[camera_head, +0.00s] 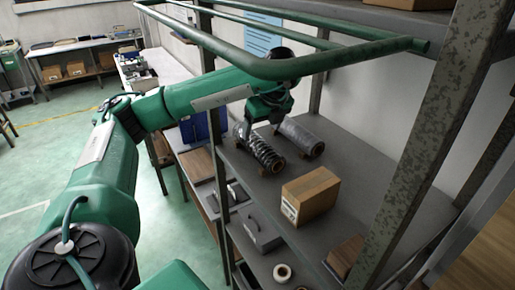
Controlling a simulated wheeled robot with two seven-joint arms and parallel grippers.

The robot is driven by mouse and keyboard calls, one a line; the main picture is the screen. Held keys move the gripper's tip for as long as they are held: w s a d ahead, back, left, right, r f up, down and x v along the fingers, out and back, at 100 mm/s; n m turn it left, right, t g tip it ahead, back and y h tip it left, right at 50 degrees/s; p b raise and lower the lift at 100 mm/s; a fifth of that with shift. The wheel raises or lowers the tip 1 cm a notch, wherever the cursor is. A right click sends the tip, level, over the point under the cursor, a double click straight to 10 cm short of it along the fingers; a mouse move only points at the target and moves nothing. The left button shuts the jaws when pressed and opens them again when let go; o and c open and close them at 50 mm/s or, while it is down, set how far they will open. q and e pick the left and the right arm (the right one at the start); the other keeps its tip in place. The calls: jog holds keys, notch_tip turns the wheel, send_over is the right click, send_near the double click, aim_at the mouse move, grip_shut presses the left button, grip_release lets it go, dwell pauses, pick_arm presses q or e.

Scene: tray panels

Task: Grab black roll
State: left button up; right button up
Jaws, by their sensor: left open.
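A shiny black roll (264,157) lies on the grey metal shelf, with a brown core end toward me. A dull grey roll (301,138) lies beside it on the right. My left gripper (259,127) reaches in over the shelf and points down at the far end of the black roll. Its jaws are open; they partly overlap that end, and I cannot tell whether they touch it. My right gripper is not in view.
A cardboard box (311,196) stands on the shelf in front of the rolls. Green rails (340,62) cross above my arm, and a speckled upright post (425,150) stands at right. The shelf's right part is bare. A lower shelf holds a grey box (262,231).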

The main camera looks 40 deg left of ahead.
aim_at(258, 139)
pick_arm(q)
jog(key=shift+x, duration=0.85)
jog(key=shift+a+f+b, duration=0.15)
jog(key=shift+f+b, duration=0.15)
jog(key=shift+f, duration=0.25)
jog(key=shift+d+x, duration=0.2)
jog(key=shift+x, duration=1.2)
jog(key=shift+s+a+f+p, duration=0.15)
jog(key=shift+a+f+p, duration=0.05)
jog(key=shift+f+p, duration=0.15)
jog(key=shift+a+f, duration=0.25)
jog(key=shift+f, duration=0.45)
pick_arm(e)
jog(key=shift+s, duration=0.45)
pick_arm(q)
jog(key=c, duration=1.4)
jog(key=shift+o, duration=0.2)
jog(key=shift+r, duration=0.15)
